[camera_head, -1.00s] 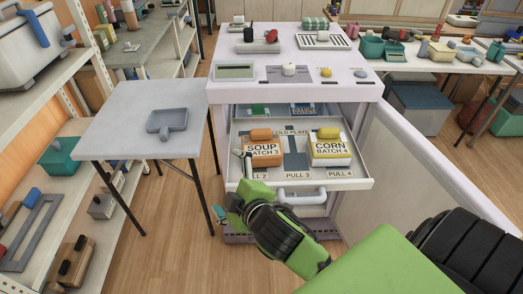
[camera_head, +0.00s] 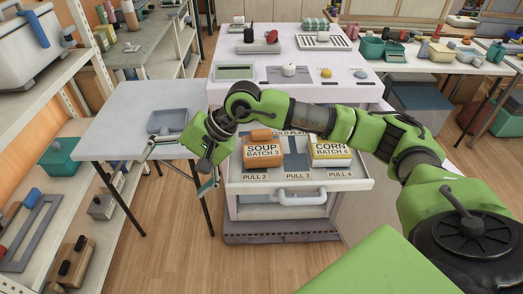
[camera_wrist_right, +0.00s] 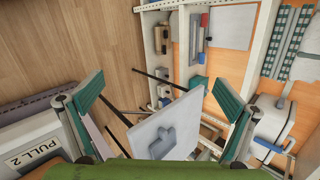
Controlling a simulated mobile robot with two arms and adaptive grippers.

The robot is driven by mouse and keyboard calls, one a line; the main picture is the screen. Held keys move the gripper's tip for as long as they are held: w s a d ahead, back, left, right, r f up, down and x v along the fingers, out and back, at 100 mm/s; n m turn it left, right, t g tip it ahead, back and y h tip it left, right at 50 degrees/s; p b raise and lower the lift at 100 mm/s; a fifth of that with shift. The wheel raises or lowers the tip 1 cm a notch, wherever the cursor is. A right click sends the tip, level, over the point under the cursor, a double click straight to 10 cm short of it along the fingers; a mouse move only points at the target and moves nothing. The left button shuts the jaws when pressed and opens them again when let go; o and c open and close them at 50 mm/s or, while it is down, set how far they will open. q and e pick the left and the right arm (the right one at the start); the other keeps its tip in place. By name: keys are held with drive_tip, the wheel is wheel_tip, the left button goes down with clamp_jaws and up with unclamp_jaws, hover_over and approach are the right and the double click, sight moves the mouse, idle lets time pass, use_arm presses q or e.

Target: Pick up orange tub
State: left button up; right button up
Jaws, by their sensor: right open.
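The orange tub (camera_head: 262,153), labelled "SOUP BATCH 3" with an orange lid handle, sits in the left part of the open drawer (camera_head: 300,184). A yellow tub (camera_head: 330,152), labelled "CORN BATCH 4", sits to its right. My right gripper (camera_head: 178,170) is open and empty, left of the orange tub, between the drawer and the grey side table. My right arm crosses above the drawer's back. In the right wrist view my open fingers (camera_wrist_right: 160,97) frame the side table; neither tub shows there. My left gripper is not in view.
The grey side table (camera_head: 115,128) holds a small grey tray (camera_head: 167,121). The white cabinet top (camera_head: 300,70) carries several small items. Shelving (camera_head: 82,215) lines the left side. Open floor lies in front of the drawer.

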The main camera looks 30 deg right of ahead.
drive_tip(key=w+d+n+h, duration=0.1)
drive_tip(key=w+d+h, duration=0.15)
drive_tip(key=d, duration=0.55)
drive_tip(key=w+d+n+h, duration=0.1)
drive_tip(key=d+h, duration=0.2)
drive_tip(key=d, duration=0.5)
drive_tip(key=h, duration=0.4)
approach(261, 133)
drive_tip(key=x, duration=0.4)
drive_tip(key=p+x, duration=0.1)
drive_tip(key=x, duration=0.2)
drive_tip(key=shift+s, duration=0.3)
drive_tip(key=shift+w+f, duration=0.1)
drive_tip(key=shift+f, duration=0.25)
drive_tip(key=shift+w+f+p, duration=0.25)
drive_tip(key=shift+f+p, duration=0.1)
drive_tip(key=shift+f, duration=0.1)
drive_tip(key=p+x, duration=0.1)
drive_tip(key=x, duration=0.3)
drive_tip(key=shift+w+d+f, duration=0.15)
drive_tip(key=shift+w+d, duration=0.05)
drive_tip(key=shift+t+h, duration=0.25)
drive_tip(key=shift+t, duration=0.05)
drive_tip(key=c, duration=1.2)
